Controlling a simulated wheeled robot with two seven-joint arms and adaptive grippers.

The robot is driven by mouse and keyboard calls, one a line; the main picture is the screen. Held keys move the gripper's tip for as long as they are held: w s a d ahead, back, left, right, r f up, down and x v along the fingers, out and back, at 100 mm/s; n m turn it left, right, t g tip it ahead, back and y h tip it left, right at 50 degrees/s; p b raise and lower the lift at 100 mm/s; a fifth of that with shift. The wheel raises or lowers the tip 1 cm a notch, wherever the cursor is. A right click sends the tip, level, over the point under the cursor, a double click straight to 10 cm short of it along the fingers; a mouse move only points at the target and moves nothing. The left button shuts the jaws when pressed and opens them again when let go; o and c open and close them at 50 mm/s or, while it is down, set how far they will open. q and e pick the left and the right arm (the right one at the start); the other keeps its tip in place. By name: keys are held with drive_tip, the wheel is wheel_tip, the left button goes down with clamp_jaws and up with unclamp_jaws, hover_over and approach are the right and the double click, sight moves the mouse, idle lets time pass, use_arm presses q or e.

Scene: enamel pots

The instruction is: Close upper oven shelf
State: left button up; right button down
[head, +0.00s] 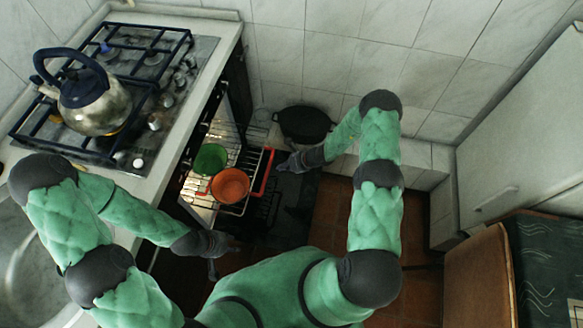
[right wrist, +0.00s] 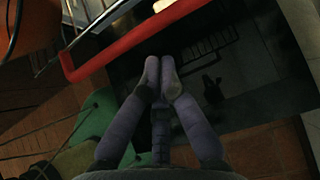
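The upper oven shelf (head: 252,158) is a wire rack pulled out of the oven under the hob, with a red bar (head: 265,173) along its front edge. A green pot (head: 211,158) and an orange pot (head: 230,185) stand on it. My right gripper (head: 288,163) is just outside the red bar, near its far end. In the right wrist view the right gripper (right wrist: 160,68) has its fingertips together with nothing between them, just below the red bar (right wrist: 125,45). My left gripper (head: 225,250) is low, on the near side of the shelf; its fingers are too small to read.
The dark oven door (head: 285,205) lies open below the shelf. A black pan (head: 304,124) is by the tiled wall. A kettle (head: 95,105) stands on the hob (head: 150,145). A brown and green padded piece (head: 480,280) is at lower right.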

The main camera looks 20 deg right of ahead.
use_arm(q)
drive_tip(key=shift+f, duration=0.4)
use_arm(e)
drive_tip(key=shift+w+a+f, duration=0.1)
drive_tip(key=shift+w+a, duration=0.15)
drive_tip(key=shift+a, duration=0.2)
drive_tip(key=shift+w+a+f, duration=0.1)
drive_tip(key=shift+w+a, duration=0.15)
drive_tip(key=shift+a, duration=0.2)
